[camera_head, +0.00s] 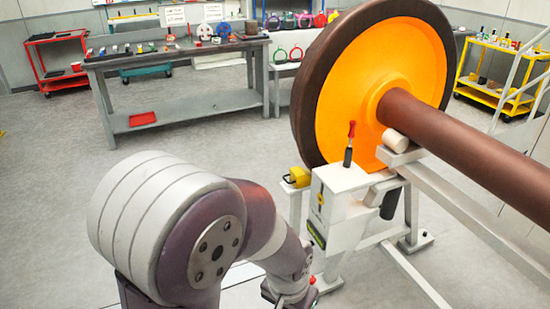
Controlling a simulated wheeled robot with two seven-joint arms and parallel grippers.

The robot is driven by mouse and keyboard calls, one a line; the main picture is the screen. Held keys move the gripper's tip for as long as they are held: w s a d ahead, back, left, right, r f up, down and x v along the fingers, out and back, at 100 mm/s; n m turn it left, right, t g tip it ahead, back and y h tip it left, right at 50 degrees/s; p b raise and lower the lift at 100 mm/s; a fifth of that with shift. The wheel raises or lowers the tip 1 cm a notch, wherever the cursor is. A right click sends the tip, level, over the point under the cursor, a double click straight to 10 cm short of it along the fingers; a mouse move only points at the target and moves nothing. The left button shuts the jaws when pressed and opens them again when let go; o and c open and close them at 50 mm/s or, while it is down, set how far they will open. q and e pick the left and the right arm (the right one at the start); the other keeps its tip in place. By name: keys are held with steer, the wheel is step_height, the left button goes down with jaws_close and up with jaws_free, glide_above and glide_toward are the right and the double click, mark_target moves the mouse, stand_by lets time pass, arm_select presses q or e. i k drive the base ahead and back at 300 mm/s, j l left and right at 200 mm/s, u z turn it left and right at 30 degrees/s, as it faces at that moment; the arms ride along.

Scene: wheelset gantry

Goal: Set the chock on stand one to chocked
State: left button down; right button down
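A wheelset with a large orange wheel (345,95) with a dark rim and a brown axle (470,150) rests at a white stand (345,205). A yellow block (298,177), which looks like the chock, sits at the stand's left side, low by the wheel's rim. I cannot tell whether it touches the wheel. A red-and-black handle (349,142) stands upright on top of the stand's white housing. One of my arms fills the lower left and reaches down toward the bottom edge, left of the stand.
A grey workbench (185,115) with small parts stands at the back left, with a red tray on its lower shelf. A red cart (58,62) is at the far left and a yellow cart (495,95) at the back right. The floor left of the stand is clear.

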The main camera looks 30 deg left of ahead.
mark_target(300, 178)
steer(key=i+j, duration=0.25)
steer(key=j, duration=0.2)
steer(key=i+j, duration=0.2)
steer(key=j, duration=0.2)
steer(key=i+j, duration=0.25)
steer(key=j, duration=0.2)
steer(key=i+j, duration=0.2)
steer(key=j, duration=0.2)
steer(key=i+j, duration=0.25)
steer(key=j, duration=0.2)
steer(key=i+j, duration=0.2)
steer(key=j, duration=0.2)
steer(key=i+j, duration=0.25)
steer(key=j, duration=0.2)
